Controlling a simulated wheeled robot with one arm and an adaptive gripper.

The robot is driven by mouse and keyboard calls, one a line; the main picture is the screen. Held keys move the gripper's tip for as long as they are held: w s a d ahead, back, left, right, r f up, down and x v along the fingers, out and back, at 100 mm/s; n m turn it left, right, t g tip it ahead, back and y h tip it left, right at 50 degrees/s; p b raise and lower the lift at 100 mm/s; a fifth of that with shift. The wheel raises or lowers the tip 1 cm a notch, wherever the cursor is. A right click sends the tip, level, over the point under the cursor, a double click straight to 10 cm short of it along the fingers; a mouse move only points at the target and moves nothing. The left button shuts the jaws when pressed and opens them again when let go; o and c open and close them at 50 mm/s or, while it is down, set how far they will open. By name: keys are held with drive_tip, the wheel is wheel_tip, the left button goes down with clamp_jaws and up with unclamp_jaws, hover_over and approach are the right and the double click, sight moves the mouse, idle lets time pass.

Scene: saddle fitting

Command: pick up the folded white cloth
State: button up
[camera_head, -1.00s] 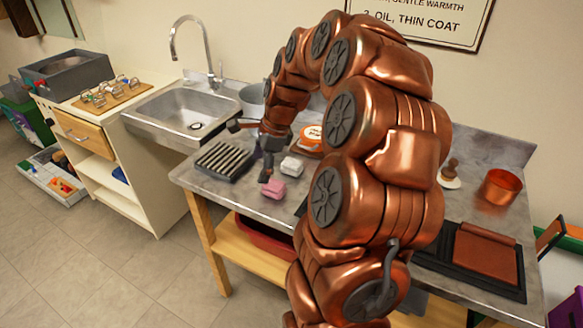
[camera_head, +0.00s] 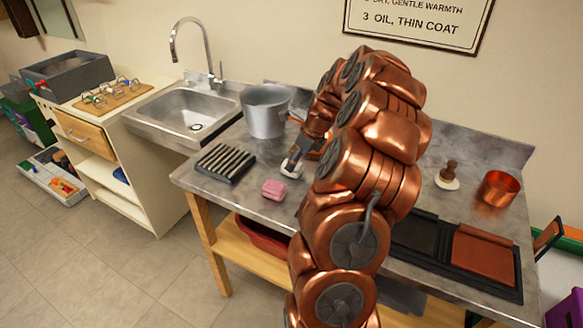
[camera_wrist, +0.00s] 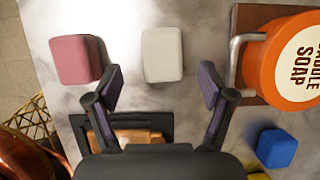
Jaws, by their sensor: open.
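The folded white cloth (camera_wrist: 162,55) is a small pale block on the grey worktop in the wrist view. It lies just ahead of the gap between my fingers, roughly centred on it. My gripper (camera_wrist: 160,86) is open, with a dark finger on each side and nothing between them. In the head view my gripper (camera_head: 294,160) is low over the worktop at the cloth (camera_head: 290,171), partly covering it. I cannot tell how much height is left between them.
A pink block (camera_wrist: 76,60) lies left of the cloth; an orange saddle soap tin (camera_wrist: 288,62) stands to the right. A blue block (camera_wrist: 276,148) is at lower right. A slotted rack (camera_head: 226,162) and metal pot (camera_head: 265,112) stand nearby on the worktop (camera_head: 205,185).

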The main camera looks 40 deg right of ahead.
drive_tip(key=shift+w+p+x, duration=0.25)
drive_tip(key=shift+p+x, duration=0.35)
drive_tip(key=shift+x, duration=1.35)
drive_tip(key=shift+d+r, duration=0.1)
drive_tip(key=shift+c, duration=0.2)
drive_tip(key=c, duration=1.2)
